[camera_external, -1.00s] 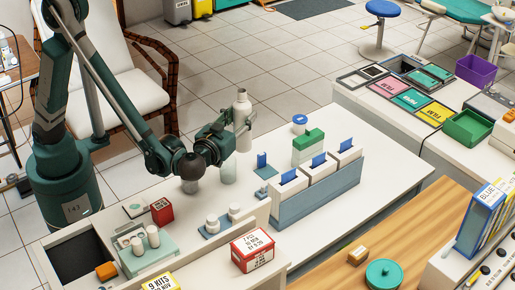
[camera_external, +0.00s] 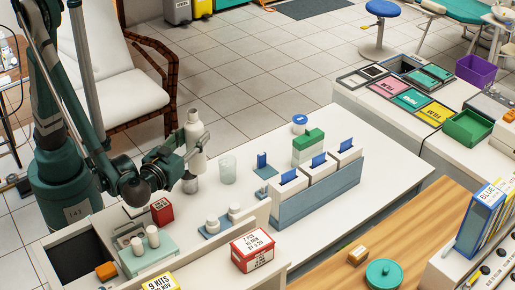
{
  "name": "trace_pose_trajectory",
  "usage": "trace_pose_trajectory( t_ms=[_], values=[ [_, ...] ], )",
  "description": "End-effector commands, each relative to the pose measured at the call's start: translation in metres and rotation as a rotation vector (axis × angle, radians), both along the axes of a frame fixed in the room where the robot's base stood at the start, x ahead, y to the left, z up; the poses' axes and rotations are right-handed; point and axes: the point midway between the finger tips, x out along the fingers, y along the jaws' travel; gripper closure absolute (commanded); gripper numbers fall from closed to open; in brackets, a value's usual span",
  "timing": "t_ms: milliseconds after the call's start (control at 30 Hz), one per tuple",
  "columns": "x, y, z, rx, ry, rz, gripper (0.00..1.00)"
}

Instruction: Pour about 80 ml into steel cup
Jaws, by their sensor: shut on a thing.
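My gripper (camera_external: 183,148) is shut on a white bottle (camera_external: 195,136), near the left end of the white counter. The bottle is close to upright, with its narrow neck at the top. A small steel cup (camera_external: 190,184) stands on the counter just below the bottle, partly hidden by the gripper and bottle. A clear, frosted-looking glass (camera_external: 228,171) stands to the right of the steel cup, apart from the bottle. I cannot see the level of liquid in the cup or the glass.
A red box (camera_external: 161,211) and a tray with white jars (camera_external: 146,250) are near my arm. Two small white bottles on a blue base (camera_external: 220,229) stand in front. A blue-grey rack (camera_external: 318,195) is to the right.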

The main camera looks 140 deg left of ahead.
Motion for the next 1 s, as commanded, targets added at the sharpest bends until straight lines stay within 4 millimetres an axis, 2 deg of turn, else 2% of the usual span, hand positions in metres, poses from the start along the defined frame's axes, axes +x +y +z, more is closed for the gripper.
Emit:
trace_pose_trajectory(
  t_ms=[200,533,833,1000],
  values=[
    [-0.006,-0.037,-0.002,0.0,0.0,-0.002,0.8],
    [-0.016,-0.075,-0.003,0.0,0.0,-0.001,0.8],
    [-0.016,-0.075,-0.031,0.0,0.0,0.001,0.8],
    [-0.016,-0.074,-0.054,0.0,0.0,0.0,0.8]
  ],
)
